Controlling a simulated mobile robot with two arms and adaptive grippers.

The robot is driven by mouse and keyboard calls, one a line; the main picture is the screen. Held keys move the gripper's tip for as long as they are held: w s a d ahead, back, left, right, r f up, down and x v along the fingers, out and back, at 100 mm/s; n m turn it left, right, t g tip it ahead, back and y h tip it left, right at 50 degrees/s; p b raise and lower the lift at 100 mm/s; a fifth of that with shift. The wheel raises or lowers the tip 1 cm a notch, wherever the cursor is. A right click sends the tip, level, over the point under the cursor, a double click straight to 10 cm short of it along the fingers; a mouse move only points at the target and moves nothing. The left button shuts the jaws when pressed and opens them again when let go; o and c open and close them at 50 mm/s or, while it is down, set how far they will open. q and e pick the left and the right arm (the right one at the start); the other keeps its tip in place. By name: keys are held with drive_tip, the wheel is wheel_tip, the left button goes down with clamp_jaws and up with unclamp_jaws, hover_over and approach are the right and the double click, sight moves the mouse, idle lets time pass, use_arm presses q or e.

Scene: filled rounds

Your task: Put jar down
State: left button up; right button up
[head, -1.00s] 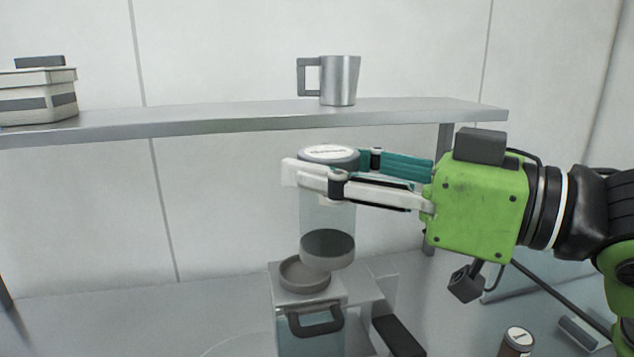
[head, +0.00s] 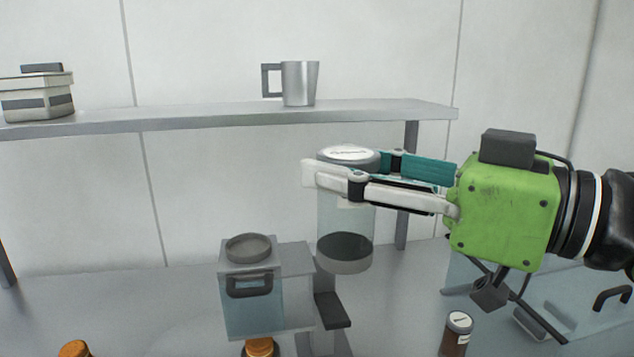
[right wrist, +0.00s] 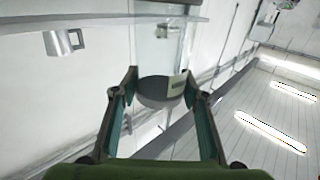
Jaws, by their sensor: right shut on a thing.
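The jar is in the air, in front of the wall and to the right of a clear box-like appliance. In the right wrist view the jar (right wrist: 160,60) is between the fingers (right wrist: 160,92), with its dark lid nearest the camera. My left gripper is in neither view.
The box-like appliance (head: 250,300) has a round grey dish (head: 248,247) on top. A metal mug (head: 300,84) and stacked boxes (head: 38,95) stand on the shelf (head: 200,118).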

drive_tip(key=w+d+f+m+t+h, duration=0.35)
drive_tip(key=w+f, duration=0.25)
drive_tip(key=f, duration=0.3)
drive_tip(key=w+d+f+m+t+h, duration=0.2)
drive_tip(key=w+d+f+m+h, duration=0.15)
drive_tip(key=w+f, duration=0.4)
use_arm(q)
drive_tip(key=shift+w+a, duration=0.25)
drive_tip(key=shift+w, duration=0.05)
use_arm(e)
drive_tip(key=s+d+f+m+h, duration=0.1)
drive_tip(key=s+d+f+h, duration=0.1)
drive_tip(key=f, duration=0.5)
drive_tip(key=s+d+f+m+t+h, duration=0.1)
drive_tip(key=s+d+f+h, duration=0.2)
drive_tip(key=s+f, duration=0.2)
drive_tip(key=s+d+f+m+t+h, duration=0.1)
drive_tip(key=s+d+f+m+h, duration=0.1)
drive_tip(key=f, duration=0.7)
drive_tip(key=shift+s+d+f+h, duration=0.2)
drive_tip(key=shift+s+d+h, duration=0.2)
drive_tip(key=shift+s+d, duration=0.3)
drive_tip(key=shift+w, duration=0.1)
